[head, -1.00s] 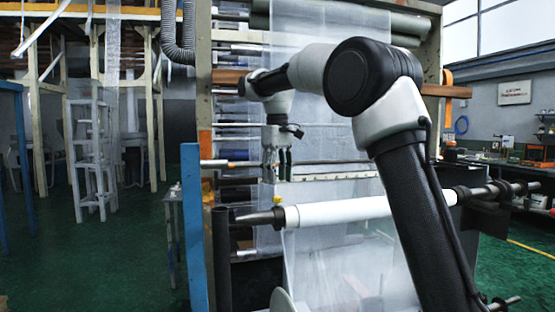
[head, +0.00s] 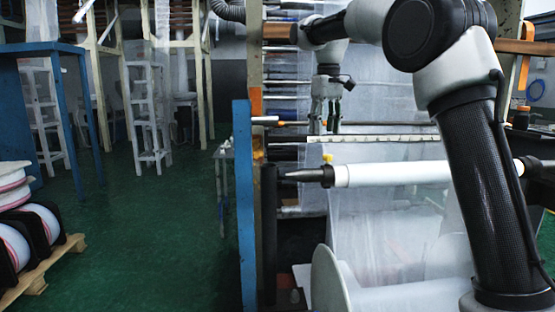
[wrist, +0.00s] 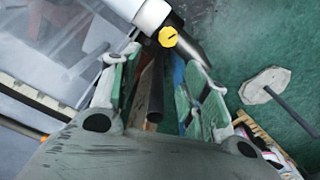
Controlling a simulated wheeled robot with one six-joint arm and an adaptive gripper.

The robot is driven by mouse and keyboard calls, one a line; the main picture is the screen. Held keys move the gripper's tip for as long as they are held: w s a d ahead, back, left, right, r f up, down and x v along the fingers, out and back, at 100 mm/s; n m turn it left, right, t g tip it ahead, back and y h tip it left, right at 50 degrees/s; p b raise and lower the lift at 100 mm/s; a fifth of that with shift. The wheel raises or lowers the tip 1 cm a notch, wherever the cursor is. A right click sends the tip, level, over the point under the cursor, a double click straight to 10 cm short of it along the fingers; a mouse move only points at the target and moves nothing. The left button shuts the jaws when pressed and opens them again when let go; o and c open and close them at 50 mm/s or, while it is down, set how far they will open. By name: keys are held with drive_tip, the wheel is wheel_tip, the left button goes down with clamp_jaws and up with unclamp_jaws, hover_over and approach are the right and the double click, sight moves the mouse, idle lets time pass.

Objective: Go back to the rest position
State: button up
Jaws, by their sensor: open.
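My gripper (head: 325,128) hangs fingers-down from my raised arm in the head view, above the white roller (head: 395,173) and in front of the clear film (head: 385,100). In the wrist view my gripper (wrist: 163,88) has its two green-padded fingers spread apart, with nothing held between them. A yellow knob (wrist: 168,37) and the end of the white roller (wrist: 150,13) show beyond the fingertips. The same yellow knob (head: 327,158) shows just below the gripper in the head view. I cannot tell the exact distance between them.
A blue post (head: 245,205) and a dark upright tube (head: 269,230) stand left of the roller. A wooden pallet (head: 40,277) with film rolls lies at the lower left. The green floor (head: 160,250) between is clear. A blue table (head: 40,50) stands farther left.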

drive_tip(key=s+d+f+m+t, duration=0.1)
drive_tip(key=s+d+f, duration=0.3)
drive_tip(key=s, duration=0.8)
drive_tip(key=s+d+f+m+t, duration=0.1)
drive_tip(key=s+d+f, duration=0.4)
drive_tip(key=s, duration=0.7)
drive_tip(key=s+d+f+m+t, duration=0.1)
drive_tip(key=s+d+f, duration=0.3)
drive_tip(key=s, duration=0.9)
drive_tip(key=shift+d+f+m+t, duration=0.2)
drive_tip(key=shift+d+m+t, duration=0.2)
drive_tip(key=shift+d+m, duration=0.7)
